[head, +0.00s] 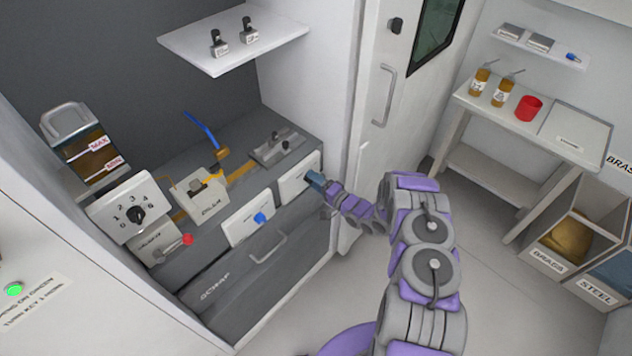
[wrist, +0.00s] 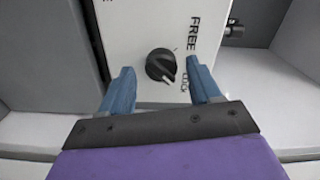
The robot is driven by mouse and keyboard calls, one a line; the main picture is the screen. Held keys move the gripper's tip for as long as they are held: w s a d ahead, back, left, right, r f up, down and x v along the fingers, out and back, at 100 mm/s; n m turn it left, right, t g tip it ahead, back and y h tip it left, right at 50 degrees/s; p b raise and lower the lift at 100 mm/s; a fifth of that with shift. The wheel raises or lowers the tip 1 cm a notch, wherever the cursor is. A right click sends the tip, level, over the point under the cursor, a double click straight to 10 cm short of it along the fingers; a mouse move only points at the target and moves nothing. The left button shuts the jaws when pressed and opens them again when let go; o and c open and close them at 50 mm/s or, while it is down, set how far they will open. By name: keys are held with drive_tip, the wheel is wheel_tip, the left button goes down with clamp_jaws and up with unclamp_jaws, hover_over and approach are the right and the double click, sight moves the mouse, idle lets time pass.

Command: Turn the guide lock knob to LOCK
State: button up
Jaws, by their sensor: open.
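The black guide lock knob (wrist: 160,65) sits on a white panel (wrist: 125,30), which also shows in the head view (head: 294,186). Printing reading FREE runs along the panel at the knob's upper right, and smaller partly covered lettering, seemingly LOCK, lies at its lower right. The knob's ridge slants toward the lower right, near that smaller lettering. My gripper (wrist: 160,70) is open, with one blue finger on each side of the knob and visible gaps to it. In the head view my gripper (head: 314,181) is at the panel's right part and hides the knob.
A neighbouring white panel has a blue knob (head: 260,218). A drawer handle (head: 267,247) projects below. A red-tipped lever (head: 187,239) and numbered dial (head: 135,214) are at left. A cabinet door (head: 385,100) stands right of my gripper.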

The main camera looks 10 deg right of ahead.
drive_tip(key=p+v, duration=0.2)
drive_tip(key=v, duration=1.5)
drive_tip(key=shift+s, duration=0.15)
drive_tip(key=shift+d, duration=0.15)
